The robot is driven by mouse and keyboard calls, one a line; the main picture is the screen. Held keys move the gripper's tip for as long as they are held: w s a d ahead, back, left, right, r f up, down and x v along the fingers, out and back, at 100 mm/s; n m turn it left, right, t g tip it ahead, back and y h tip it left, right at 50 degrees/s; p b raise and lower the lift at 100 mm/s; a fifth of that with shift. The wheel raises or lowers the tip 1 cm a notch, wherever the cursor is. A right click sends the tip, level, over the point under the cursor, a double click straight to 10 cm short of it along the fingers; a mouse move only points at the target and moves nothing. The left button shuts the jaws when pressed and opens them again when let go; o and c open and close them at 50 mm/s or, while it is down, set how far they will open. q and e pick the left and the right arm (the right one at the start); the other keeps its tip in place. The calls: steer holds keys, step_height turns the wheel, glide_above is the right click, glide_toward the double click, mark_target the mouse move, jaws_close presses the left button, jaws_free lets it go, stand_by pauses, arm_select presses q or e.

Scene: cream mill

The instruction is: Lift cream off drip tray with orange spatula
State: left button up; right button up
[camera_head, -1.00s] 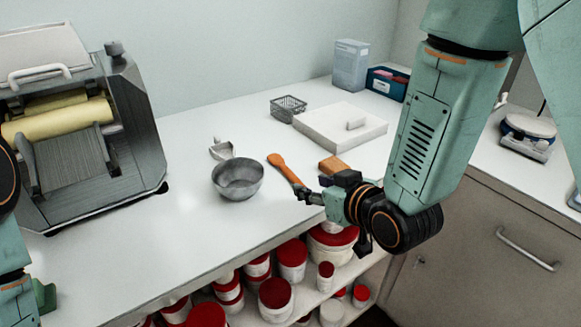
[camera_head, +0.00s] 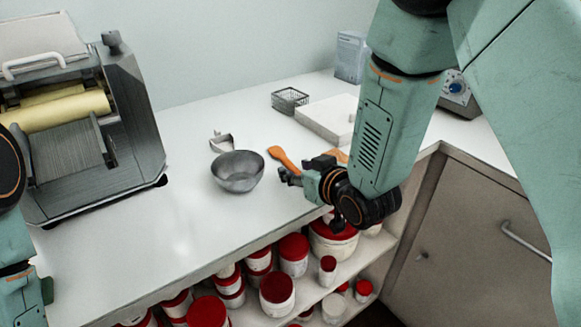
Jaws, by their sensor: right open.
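The orange spatula (camera_head: 278,155) lies on the white counter, right of the metal bowl; its near part passes behind my right gripper. My right gripper (camera_head: 283,175) is open and empty, with its fingers beside the spatula's near part; whether they touch it I cannot tell. The mill (camera_head: 125,130) stands at the left with yellow rollers (camera_head: 60,112) and a grey sloping ridged plate (camera_head: 65,155) in front. I cannot tell whether this plate is the drip tray, and no cream can be made out. My left arm shows at the left edge; its gripper is out of view.
The metal bowl (camera_head: 238,173) stands close left of my right gripper, with a small metal tool (camera_head: 222,142) behind it. A wire basket (camera_head: 290,100) and a white slab (camera_head: 325,117) lie farther back. Red-lidded tubs (camera_head: 277,290) fill the shelf below. The counter's front left is clear.

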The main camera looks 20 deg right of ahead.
steer(key=shift+w+d+f, duration=0.15)
steer(key=shift+w+d, duration=0.05)
steer(key=shift+w, duration=0.05)
steer(key=c, duration=0.4)
steer(key=shift+s+a, duration=0.15)
steer(key=shift+a, duration=0.05)
steer(key=c, duration=0.4)
jaws_close()
steer(key=shift+d, duration=0.1)
